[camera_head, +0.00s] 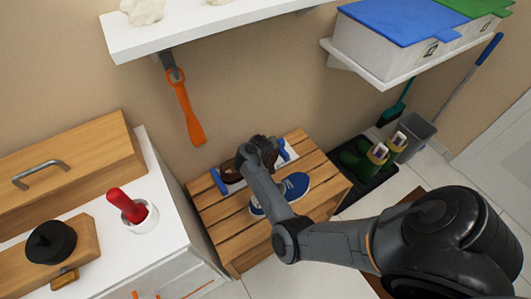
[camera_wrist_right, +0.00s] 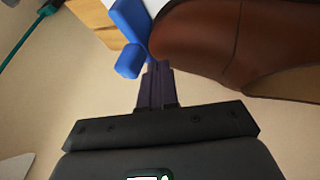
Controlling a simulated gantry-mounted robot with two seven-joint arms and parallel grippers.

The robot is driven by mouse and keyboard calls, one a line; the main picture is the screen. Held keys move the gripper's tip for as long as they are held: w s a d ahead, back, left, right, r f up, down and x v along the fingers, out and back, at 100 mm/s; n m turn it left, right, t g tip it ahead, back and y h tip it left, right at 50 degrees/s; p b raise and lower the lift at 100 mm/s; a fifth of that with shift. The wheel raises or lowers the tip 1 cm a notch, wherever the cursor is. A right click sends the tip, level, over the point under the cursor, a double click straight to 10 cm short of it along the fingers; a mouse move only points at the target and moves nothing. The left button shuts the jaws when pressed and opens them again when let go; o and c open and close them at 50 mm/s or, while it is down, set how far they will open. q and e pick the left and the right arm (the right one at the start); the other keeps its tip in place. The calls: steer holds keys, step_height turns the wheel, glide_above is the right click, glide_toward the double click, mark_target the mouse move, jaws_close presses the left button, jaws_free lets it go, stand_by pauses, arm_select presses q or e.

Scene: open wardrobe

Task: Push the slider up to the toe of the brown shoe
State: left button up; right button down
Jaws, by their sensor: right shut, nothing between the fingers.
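A brown shoe (camera_head: 230,167) stands on a white foot-measuring board on the slatted wooden bench, partly hidden by my right arm. The board has a blue end piece (camera_head: 218,181) at its left and a blue part, seemingly the slider (camera_head: 284,150), at its right. In the right wrist view, the blue slider (camera_wrist_right: 129,20) lies beside the end of the brown shoe (camera_wrist_right: 205,45), close to it; any gap is hard to judge. My right gripper (camera_wrist_right: 154,68) is shut and empty, its tips close to both; contact cannot be told. My left gripper is out of view.
Blue sneakers (camera_head: 292,187) stand in front on the wooden bench (camera_head: 225,232). Green boots (camera_head: 355,162) stand on a dark mat at right. An orange shoehorn (camera_head: 185,108) hangs from the white shelf (camera_head: 205,30). A white cabinet is at left.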

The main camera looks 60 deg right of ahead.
steer(key=shift+s+d+b, duration=0.15)
steer(key=shift+s+d, duration=0.15)
steer(key=shift+d, duration=0.25)
steer(key=shift+s+d+b, duration=0.15)
steer(key=shift+s+d, duration=0.1)
steer(key=shift+d, duration=0.3)
steer(key=shift+s+d+r+p, duration=0.2)
steer(key=shift+d+r+p, duration=0.15)
steer(key=shift+p, duration=0.7)
steer(key=shift+s+d+f, duration=0.1)
steer(key=shift+f, duration=0.2)
